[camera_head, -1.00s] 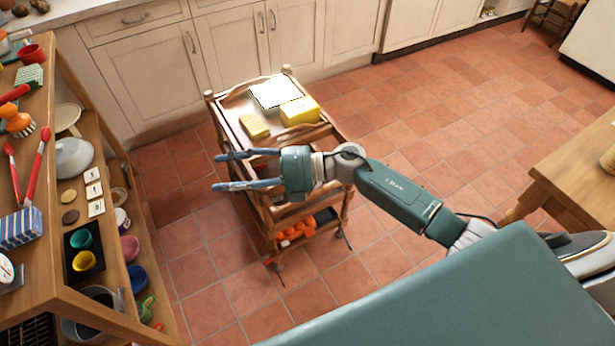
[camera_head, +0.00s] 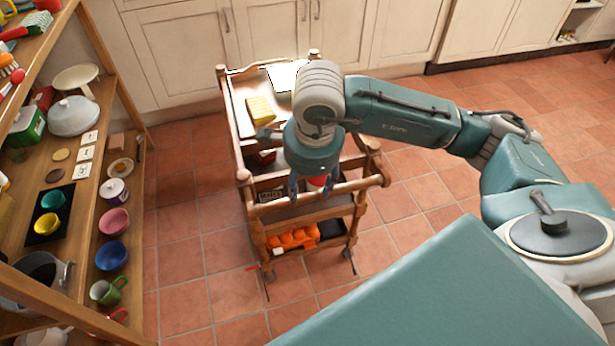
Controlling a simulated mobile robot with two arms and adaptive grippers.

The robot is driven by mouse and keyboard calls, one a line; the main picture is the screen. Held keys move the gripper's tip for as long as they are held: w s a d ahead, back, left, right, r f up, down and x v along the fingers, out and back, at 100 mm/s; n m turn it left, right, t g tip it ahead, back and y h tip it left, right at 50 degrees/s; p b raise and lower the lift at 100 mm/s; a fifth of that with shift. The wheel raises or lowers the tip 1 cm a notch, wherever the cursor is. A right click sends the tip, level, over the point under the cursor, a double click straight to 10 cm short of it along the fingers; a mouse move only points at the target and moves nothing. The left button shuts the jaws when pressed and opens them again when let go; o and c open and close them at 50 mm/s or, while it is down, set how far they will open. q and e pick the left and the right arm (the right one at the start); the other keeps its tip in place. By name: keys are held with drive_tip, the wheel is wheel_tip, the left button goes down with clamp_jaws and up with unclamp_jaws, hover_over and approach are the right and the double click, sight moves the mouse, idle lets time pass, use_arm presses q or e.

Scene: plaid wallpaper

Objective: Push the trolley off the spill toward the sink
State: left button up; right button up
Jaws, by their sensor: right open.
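The wooden trolley (camera_head: 258,236) stands on the tiled floor in front of the cabinets. My right gripper (camera_head: 312,188) points down over the trolley's near end, just behind its near handle rail. Its fingers are open and apart, partly hidden by the wrist. Something red shows between the fingers; I cannot tell whether they touch it. A yellow sponge (camera_head: 261,108) and a white sheet (camera_head: 284,76) lie on the trolley's top, and orange items (camera_head: 292,239) are on its lower shelf. I cannot make out a spill or a sink. My left gripper is out of view.
A wooden shelf unit (camera_head: 126,90) with bowls, cups and a lidded dish (camera_head: 73,116) stands close at the left. Cream cabinets (camera_head: 180,50) line the back wall. Tiled floor is clear to the right of the trolley and in a strip on its left.

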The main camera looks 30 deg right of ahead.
sight(306, 199)
use_arm(q)
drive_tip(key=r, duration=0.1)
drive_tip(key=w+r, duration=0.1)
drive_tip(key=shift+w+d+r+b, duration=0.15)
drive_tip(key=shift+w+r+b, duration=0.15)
drive_tip(key=shift+b, duration=0.1)
use_arm(e)
drive_tip(key=f, duration=0.2)
drive_tip(key=w+f, duration=0.1)
drive_tip(key=f, duration=0.4)
drive_tip(key=shift+w+d+f, duration=0.2)
drive_tip(key=shift+d, duration=0.05)
drive_tip(key=shift+c, duration=0.3)
